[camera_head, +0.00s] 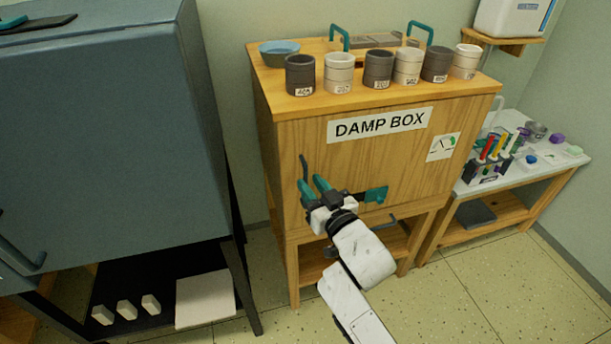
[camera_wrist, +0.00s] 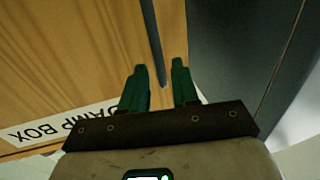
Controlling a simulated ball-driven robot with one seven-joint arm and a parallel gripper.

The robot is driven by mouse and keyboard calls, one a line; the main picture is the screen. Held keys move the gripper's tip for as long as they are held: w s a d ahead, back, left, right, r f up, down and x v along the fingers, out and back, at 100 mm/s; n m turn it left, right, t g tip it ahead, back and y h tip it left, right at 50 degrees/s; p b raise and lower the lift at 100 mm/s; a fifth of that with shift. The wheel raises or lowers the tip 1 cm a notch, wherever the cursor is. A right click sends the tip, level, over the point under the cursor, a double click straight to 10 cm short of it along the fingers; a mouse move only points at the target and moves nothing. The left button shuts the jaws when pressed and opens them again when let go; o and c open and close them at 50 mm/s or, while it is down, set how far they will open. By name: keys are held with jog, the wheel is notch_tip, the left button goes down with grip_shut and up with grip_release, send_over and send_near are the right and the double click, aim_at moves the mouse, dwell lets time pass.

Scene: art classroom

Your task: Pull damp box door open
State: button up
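The damp box (camera_head: 352,160) is a wooden cabinet with a "DAMP BOX" label (camera_head: 381,124) on its front door, which looks shut. A dark upright handle (camera_head: 304,168) is at the door's left edge; in the wrist view it is a dark bar (camera_wrist: 153,45) running down between my fingers. My gripper (camera_head: 312,182) has teal fingers, spread apart around the handle's lower part in the wrist view (camera_wrist: 159,64). Gaps show on both sides of the bar. Actual contact cannot be told.
Several labelled cups (camera_head: 378,69) and a blue bowl (camera_head: 279,52) stand on top of the box. A large blue-grey cabinet (camera_head: 105,140) stands close on the left. A side table (camera_head: 545,172) with a tube rack is at right. Open floor (camera_head: 470,285) lies in front.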

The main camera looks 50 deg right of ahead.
aim_at(307, 179)
jog(key=shift+x, duration=1.8)
jog(key=shift+c, duration=0.4)
grip_shut()
